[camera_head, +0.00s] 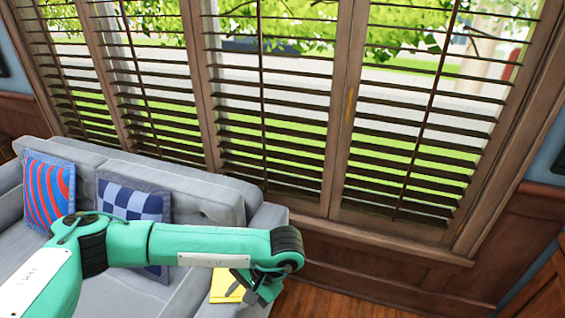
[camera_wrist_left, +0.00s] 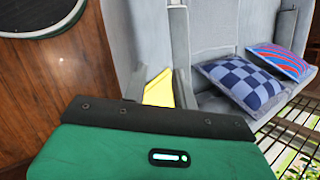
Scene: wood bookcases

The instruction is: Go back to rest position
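My left arm reaches in from the left in the head view, and my left gripper (camera_head: 250,288) points down over the right end of the sofa. In the left wrist view its two dark fingers (camera_wrist_left: 160,88) stand apart. A yellow object (camera_wrist_left: 158,92) shows between and beyond them; it also appears beside the gripper in the head view (camera_head: 224,287), partly hidden. It looks flat and lies at the sofa's arm; whether a finger touches it I cannot tell. My right gripper is in neither view.
A grey sofa (camera_head: 205,190) stands under shuttered windows (camera_head: 265,100). It holds a blue checkered cushion (camera_head: 133,200) and a red-and-blue cushion (camera_head: 48,188). Wood floor (camera_head: 320,301) is clear right of the sofa. A dark round-edged object (camera_wrist_left: 40,12) stands on the floor in the wrist view.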

